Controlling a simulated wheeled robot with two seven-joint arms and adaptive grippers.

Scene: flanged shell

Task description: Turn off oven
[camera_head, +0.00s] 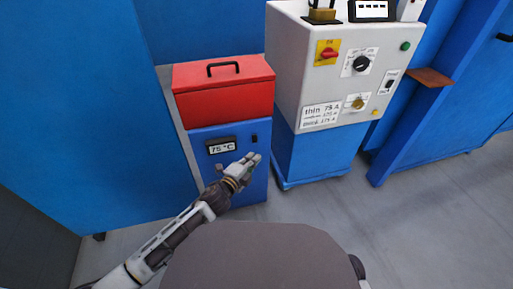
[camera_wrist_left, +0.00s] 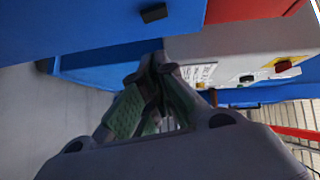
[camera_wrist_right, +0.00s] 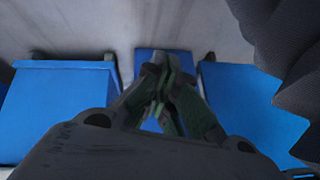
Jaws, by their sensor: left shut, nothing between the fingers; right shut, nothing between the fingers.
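The oven is a blue box (camera_head: 204,176) with a red lid (camera_head: 222,96) and a black handle. Its front has a display (camera_head: 221,147) reading 75 °C and a small black switch (camera_head: 254,138) to the right of it. My left gripper (camera_head: 253,159) is shut and empty in front of the oven, just below the switch in the picture. In the left wrist view the switch (camera_wrist_left: 154,13) sits above the closed fingertips (camera_wrist_left: 155,62), apart from them. Whether the switch is on or off is too small to tell. My right gripper (camera_wrist_right: 162,68) is shut and empty; the head view does not show it.
A grey machine (camera_head: 296,65) with a red knob (camera_head: 328,53), dials and labels stands right of the oven on a blue base (camera_head: 312,150). Blue panels rise at left and right. A brown shelf (camera_head: 430,77) juts out at right. The grey floor (camera_head: 440,215) is clear.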

